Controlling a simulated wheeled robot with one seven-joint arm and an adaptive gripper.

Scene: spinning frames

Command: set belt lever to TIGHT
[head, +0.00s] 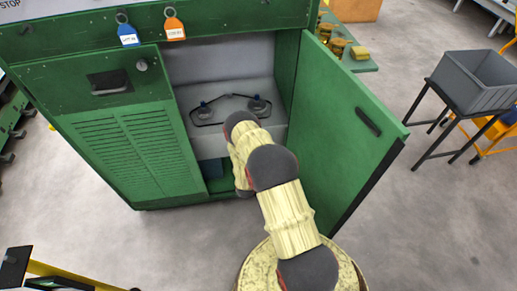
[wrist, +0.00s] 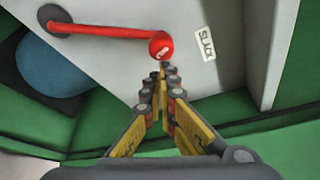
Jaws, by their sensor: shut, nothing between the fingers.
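The belt lever is a red rod (wrist: 105,29) with a red ball knob (wrist: 161,44) in the wrist view. It runs from a pivot (wrist: 52,16) at upper left to the knob at upper middle. A white label (wrist: 205,43) reading SLACK is just right of the knob. No TIGHT label shows. My gripper (wrist: 165,72) is shut and empty, its fingertips just below the knob in the picture; I cannot tell whether they touch it. In the head view my arm reaches into the open green cabinet, and the lever and gripper are hidden.
The green cabinet door (head: 345,125) stands open to the right of my arm. A louvred panel (head: 125,150) is on the left. Inside, a blue round part (wrist: 50,65) sits left below the lever, and a pale wall (wrist: 258,50) rises at right. A grey bin (head: 475,80) stands far right.

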